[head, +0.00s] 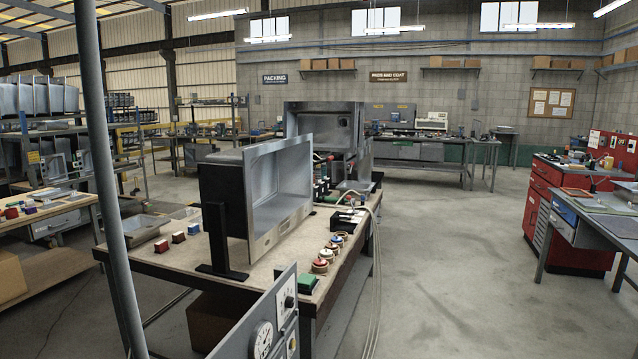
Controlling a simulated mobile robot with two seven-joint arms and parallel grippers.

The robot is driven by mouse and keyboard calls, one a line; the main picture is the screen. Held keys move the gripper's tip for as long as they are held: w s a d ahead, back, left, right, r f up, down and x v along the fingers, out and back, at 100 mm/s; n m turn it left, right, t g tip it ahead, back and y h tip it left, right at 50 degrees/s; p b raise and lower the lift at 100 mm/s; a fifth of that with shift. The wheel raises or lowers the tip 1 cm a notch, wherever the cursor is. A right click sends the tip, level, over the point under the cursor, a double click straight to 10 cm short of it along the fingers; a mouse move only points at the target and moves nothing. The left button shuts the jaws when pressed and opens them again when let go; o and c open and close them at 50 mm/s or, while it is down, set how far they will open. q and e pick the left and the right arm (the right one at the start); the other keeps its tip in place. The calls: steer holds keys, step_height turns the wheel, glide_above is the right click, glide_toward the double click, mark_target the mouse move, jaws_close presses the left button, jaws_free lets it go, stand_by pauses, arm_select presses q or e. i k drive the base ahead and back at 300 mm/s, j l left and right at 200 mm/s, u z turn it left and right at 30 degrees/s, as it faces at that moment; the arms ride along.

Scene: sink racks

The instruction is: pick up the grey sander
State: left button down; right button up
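I cannot make out a grey sander for certain in the head view. Small dark and grey items (347,217) lie on the right side of the near workbench, too small to identify. Neither of my grippers is in view.
The near workbench (165,258) carries a large open metal sink-like box (278,200), red and blue blocks and several round knobs (320,266). A panel with a gauge (262,340) stands at its front. A grey pole (103,170) crosses the left. A red cabinet (538,195) stands right; the floor (450,260) between is clear.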

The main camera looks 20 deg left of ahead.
mark_target(318, 181)
steer(key=i+z, duration=0.45)
steer(key=i, duration=3.2)
steer(key=i+l+u, duration=0.1)
steer(key=i, duration=1.6)
steer(key=i+l+u, duration=0.1)
steer(key=i+u, duration=0.25)
steer(key=i+l+u, duration=0.5)
steer(key=i+u, duration=0.15)
steer(key=i, duration=0.15)
steer(key=i+l+u, duration=0.2)
steer(key=u, duration=0.15)
steer(key=i+l+u, duration=0.15)
steer(key=l+u, duration=0.2)
steer(key=i+l+u, duration=0.15)
steer(key=l+u, duration=0.15)
